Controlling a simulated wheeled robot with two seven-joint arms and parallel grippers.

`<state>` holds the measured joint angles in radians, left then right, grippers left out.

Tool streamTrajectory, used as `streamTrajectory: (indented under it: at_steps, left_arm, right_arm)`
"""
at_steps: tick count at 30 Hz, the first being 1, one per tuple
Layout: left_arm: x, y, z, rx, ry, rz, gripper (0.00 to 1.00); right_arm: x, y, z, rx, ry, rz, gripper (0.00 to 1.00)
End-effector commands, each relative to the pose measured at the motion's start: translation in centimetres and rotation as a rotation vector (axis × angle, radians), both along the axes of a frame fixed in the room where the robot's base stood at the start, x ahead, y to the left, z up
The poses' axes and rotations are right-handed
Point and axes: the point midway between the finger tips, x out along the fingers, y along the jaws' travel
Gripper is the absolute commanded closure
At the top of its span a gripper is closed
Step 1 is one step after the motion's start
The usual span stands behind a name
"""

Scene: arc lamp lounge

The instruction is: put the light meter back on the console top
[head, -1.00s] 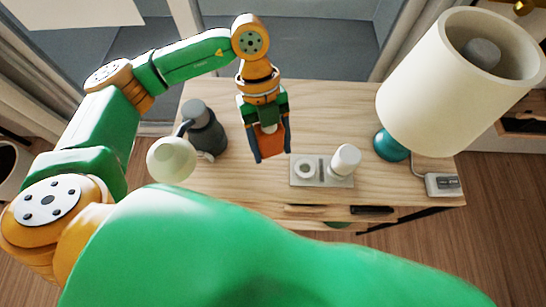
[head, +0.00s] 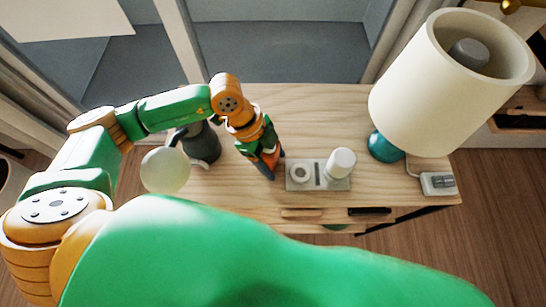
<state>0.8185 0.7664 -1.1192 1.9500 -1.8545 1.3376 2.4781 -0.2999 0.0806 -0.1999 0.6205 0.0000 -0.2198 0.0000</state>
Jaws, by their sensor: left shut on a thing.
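My left gripper (head: 269,168) is shut on an orange thing (head: 264,161), apparently the light meter, of which only a small part shows between the fingers. The gripper points down over the console top (head: 330,115), a light wood surface, just left of a grey tray. I cannot tell whether the orange thing touches the wood. My right gripper is not in view.
A cream-shaded lamp (head: 430,90) and a power strip (head: 438,184) are at right. A dark grey lamp (head: 205,146) with a pale globe (head: 165,170) stands left. The back middle is clear.

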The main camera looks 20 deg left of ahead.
Motion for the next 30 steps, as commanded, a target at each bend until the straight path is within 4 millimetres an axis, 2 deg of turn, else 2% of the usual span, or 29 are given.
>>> streamTrajectory:
  at_steps: [5, 6, 9, 17, 20, 30]
  left_arm:
    - [0.0, 0.0, -0.2, -0.001, 0.000, 0.000, 1.00]
    - [0.0, 0.0, -0.1, -0.001, 0.000, 0.000, 0.27]
    - [0.0, 0.0, -0.1, 0.000, 0.000, 0.000, 0.05]
    - [0.0, 0.0, 0.0, 0.000, 0.000, 0.000, 0.05]
    - [0.1, 0.3, 0.9, -0.002, -0.003, 0.001, 0.05]
    - [0.5, 3.7, 9.1, -0.001, -0.005, 0.001, 0.05]
  right_arm:
    - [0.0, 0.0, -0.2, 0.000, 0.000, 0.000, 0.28]
    - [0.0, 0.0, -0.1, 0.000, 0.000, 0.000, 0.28]
    - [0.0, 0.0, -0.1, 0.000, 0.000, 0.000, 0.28]
    - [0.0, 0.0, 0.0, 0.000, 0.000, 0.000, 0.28]
    - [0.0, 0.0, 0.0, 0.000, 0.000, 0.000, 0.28]
    - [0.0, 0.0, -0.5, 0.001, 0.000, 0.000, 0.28]
